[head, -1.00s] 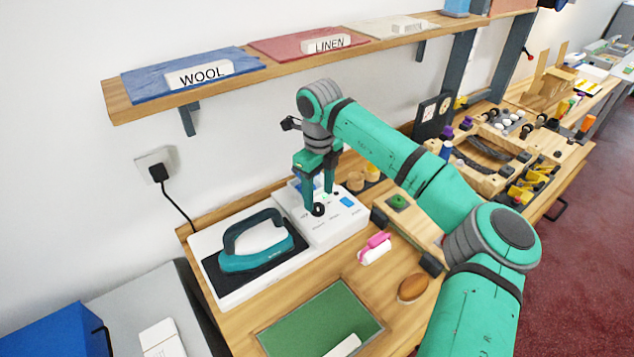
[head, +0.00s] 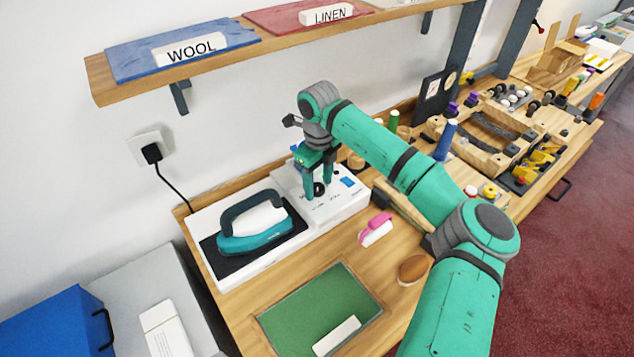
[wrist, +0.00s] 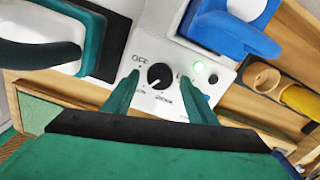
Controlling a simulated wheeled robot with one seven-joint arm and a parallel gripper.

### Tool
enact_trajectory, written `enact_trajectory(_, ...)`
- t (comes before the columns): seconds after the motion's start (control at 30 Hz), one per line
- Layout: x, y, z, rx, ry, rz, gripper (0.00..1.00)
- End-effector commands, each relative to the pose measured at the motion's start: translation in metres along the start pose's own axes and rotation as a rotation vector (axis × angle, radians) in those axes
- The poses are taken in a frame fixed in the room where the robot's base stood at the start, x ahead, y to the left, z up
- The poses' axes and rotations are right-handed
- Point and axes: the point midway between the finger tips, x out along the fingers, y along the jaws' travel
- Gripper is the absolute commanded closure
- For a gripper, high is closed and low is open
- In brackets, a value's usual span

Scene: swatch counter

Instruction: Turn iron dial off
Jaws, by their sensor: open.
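The iron dial is a black round knob (wrist: 159,76) with a white pointer mark, on a white panel (wrist: 143,108). "OFF" is printed at its upper left in the wrist view; the other lettering is hard to read. The dial also shows in the head view (head: 319,189). My gripper (wrist: 159,78) points down with its open fingers on either side of the dial; I cannot tell whether they touch it. In the head view my gripper (head: 319,194) stands over the white control box (head: 340,207). The teal iron (head: 254,232) rests on its dark plate to the left.
A pink-handled brush (head: 376,230), a brown oval item (head: 413,269) and a green mat (head: 312,303) lie in front. A shelf (head: 225,62) runs above.

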Motion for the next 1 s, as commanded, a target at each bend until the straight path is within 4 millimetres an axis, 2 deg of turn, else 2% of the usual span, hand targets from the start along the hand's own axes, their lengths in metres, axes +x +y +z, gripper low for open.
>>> enact_trajectory(0.23, 0.0009, 0.0023, 0.0028, -0.005, 0.000, 0.000, 0.48)
enact_trajectory(0.27, 0.0009, 0.0024, 0.0030, -0.005, 0.000, 0.000, 0.53)
enact_trajectory(0.4, 0.0008, 0.0024, 0.0029, -0.005, 0.000, 0.000, 0.86)
enact_trajectory(0.43, 0.0008, 0.0023, 0.0028, -0.005, 0.000, 0.000, 0.89)
enact_trajectory(0.77, 0.0007, 0.0017, 0.0031, 0.031, -0.001, -0.001, 0.89)
enact_trajectory(1.0, 0.0001, -0.0009, 0.0001, 0.170, -0.003, -0.001, 0.89)
